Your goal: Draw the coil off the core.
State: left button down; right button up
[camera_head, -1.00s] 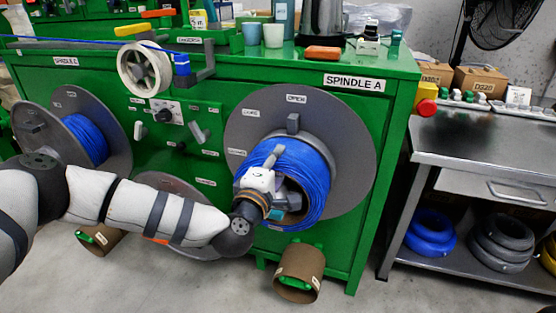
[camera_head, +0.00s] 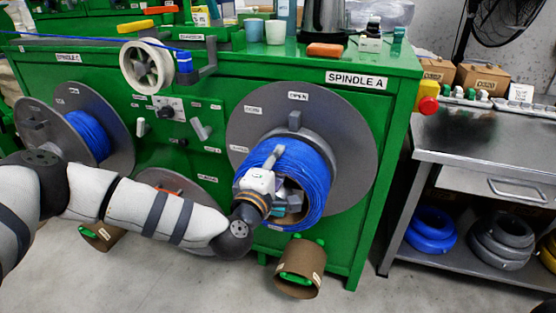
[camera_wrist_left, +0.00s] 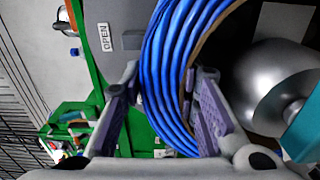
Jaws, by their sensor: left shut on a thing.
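The coil of blue cable (camera_head: 313,188) sits in front of the round grey flange (camera_head: 345,140) of spindle A, its ring facing me. A grey band shows between the coil's upper edge and the flange. A brown rim (camera_head: 291,221) shows inside the coil's opening; my gripper partly hides it. A silvery rounded part (camera_wrist_left: 280,85) lies inside the ring. My right gripper is out of view.
A second spindle with blue cable (camera_head: 86,137) is at the left. A steel bench (camera_head: 480,145) stands to the right. Cups and a kettle stand on the green cabinet's top.

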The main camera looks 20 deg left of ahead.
pick_arm(q)
jog(key=s+p, duration=0.5)
jog(key=s, duration=1.2)
jog(key=shift+a+r+p, duration=0.2)
jog(key=shift+a+p, duration=0.1)
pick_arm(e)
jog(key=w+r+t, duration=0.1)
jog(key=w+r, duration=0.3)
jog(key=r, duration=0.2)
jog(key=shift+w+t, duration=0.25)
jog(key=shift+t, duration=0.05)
